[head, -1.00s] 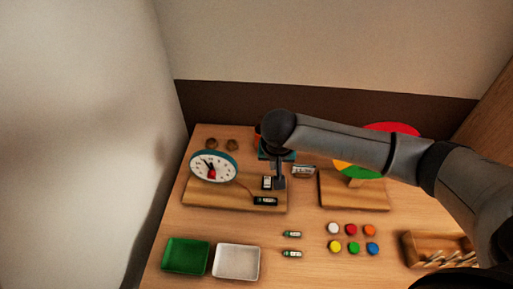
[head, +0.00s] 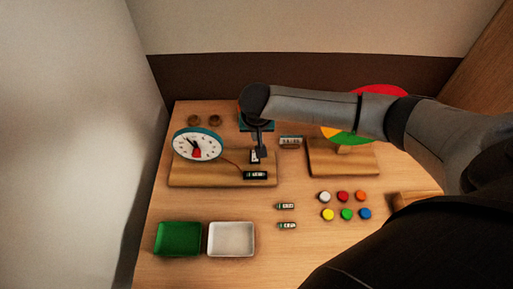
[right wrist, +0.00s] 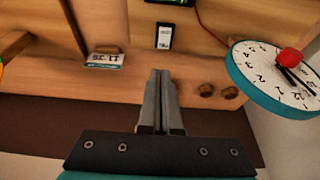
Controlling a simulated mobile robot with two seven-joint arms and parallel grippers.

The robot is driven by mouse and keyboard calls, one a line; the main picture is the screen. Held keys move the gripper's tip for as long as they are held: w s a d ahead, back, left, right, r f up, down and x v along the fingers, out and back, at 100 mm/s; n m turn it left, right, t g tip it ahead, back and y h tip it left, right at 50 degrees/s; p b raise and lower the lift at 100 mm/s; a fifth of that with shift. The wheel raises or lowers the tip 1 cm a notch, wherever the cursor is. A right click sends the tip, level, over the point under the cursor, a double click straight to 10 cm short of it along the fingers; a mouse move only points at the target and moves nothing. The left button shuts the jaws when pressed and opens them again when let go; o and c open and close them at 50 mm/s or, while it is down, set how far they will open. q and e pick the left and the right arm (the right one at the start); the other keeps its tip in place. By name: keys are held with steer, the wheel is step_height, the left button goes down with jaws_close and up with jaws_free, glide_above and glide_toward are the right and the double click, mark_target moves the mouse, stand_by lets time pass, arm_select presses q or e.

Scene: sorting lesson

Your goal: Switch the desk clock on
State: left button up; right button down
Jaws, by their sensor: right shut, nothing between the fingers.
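The desk clock (head: 197,146) has a white dial, teal rim and a red piece on its face. It stands on a wooden base (head: 190,181). A small black and white switch (head: 255,157) is on the base to its right, with a black battery holder (head: 256,175) in front, joined by a wire. In the right wrist view the switch (right wrist: 164,36) lies just beyond my fingertips, and the clock (right wrist: 270,80) is at the right. My right gripper (head: 262,152) is shut and empty, pointing down close beside the switch; I cannot tell whether it touches. My left gripper is not in view.
Green (head: 178,239) and white (head: 231,239) trays stand in front. Two loose batteries (head: 287,206) and several coloured discs (head: 343,197) lie to the right. A small labelled block (head: 291,142) and a wooden stand (head: 345,158) with a coloured wheel are right of the gripper.

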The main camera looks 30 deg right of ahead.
mark_target(255, 156)
steer(key=b+x, duration=0.1)
steer(key=x, duration=0.4)
steer(key=b+x, duration=0.1)
steer(key=x, duration=0.2)
steer(key=shift+s+a+f+b, duration=0.15)
steer(key=shift+s+f+b, duration=0.15)
steer(key=shift+f, duration=0.15)
steer(key=shift+w, duration=0.1)
